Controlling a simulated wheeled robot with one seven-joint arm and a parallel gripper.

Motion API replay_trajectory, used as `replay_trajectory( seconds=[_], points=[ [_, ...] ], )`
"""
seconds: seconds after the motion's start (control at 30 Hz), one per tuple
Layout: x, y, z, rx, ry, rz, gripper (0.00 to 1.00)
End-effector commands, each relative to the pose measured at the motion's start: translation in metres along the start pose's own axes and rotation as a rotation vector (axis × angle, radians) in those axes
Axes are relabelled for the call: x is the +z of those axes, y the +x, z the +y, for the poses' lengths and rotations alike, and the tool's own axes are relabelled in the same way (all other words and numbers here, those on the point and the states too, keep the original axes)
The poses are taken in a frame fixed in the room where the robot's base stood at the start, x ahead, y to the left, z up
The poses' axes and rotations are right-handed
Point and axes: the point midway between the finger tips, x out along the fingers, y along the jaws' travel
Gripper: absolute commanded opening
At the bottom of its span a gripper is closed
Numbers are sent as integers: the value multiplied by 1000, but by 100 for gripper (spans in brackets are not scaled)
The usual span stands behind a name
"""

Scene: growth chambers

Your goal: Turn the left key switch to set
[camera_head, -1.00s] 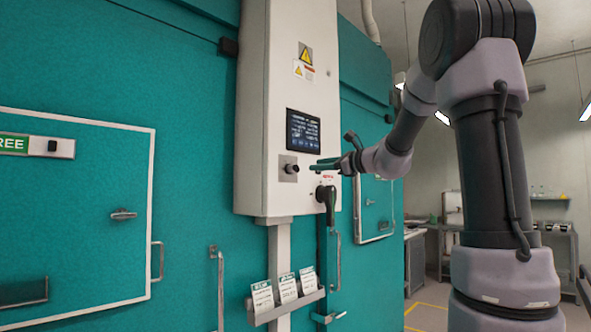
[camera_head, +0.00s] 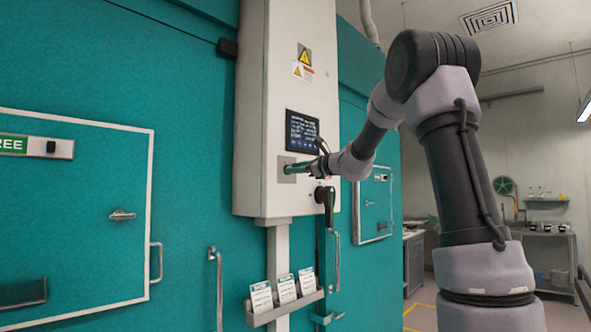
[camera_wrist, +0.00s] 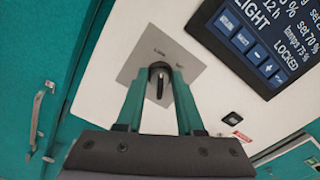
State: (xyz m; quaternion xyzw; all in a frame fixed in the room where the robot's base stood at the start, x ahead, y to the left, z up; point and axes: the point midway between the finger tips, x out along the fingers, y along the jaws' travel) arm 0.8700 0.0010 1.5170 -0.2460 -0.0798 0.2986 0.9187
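Small labels on the plate are too small to read. My gripper (camera_wrist: 159,76) has two green fingers, one on each side of the knob, with a gap between them. I cannot tell whether they touch it. In the head view my gripper (camera_head: 290,168) is at the plate on the white control box (camera_head: 268,120), and its fingers hide the knob.
A display (camera_head: 302,131) sits just above the switch. A black rotary handle (camera_head: 325,198) is below right. A card holder (camera_head: 284,306) hangs under the box. Teal chamber walls with door handles (camera_head: 156,262) flank it. Free floor shows at right.

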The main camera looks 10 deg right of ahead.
Motion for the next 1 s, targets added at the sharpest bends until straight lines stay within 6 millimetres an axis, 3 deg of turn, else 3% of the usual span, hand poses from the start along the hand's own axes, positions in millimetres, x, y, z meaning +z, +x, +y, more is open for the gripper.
replay_trajectory(
  seconds=[0.03,0.07,0.1,0.57,1.0],
  points=[
    [0,0,0,0,0,0,16],
    [0,0,0,0,0,0,4],
    [0,0,0,0,0,0,0],
    [0,-1,-1,-1,87,1,0],
    [-1,-1,-3,-1,460,1,0]
  ],
)
